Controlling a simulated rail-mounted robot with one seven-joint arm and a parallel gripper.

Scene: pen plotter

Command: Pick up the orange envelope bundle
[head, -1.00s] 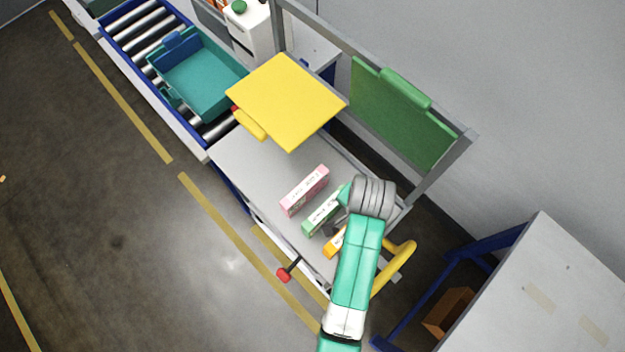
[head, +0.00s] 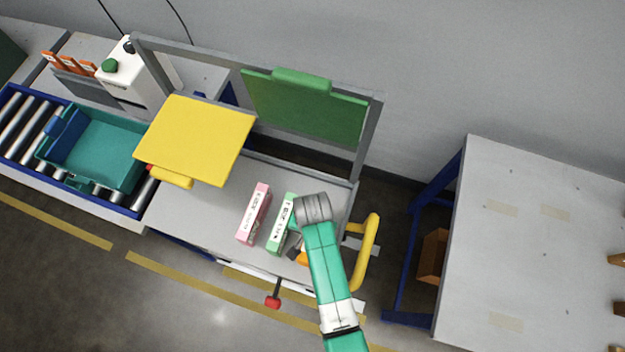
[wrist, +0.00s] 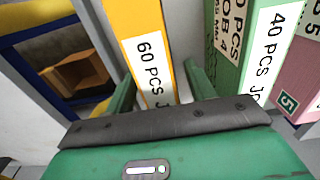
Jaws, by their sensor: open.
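The orange envelope bundle (wrist: 127,18) has a white label reading "60 PCS" and lies between the two fingers of my gripper (wrist: 160,72) in the wrist view. The fingers are open, one on each side of it, with a narrow gap showing on the right. Whether the left finger touches it I cannot tell. In the head view only a small part of the orange bundle (head: 302,259) shows, the rest hidden by my arm and gripper.
A green bundle (head: 279,229) stands just left of the gripper, and a pink bundle (head: 253,215) beyond it. The grey bench (head: 190,212) is clear further left, below a yellow panel (head: 195,138). A yellow curved handle (head: 371,250) is close right of my arm.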

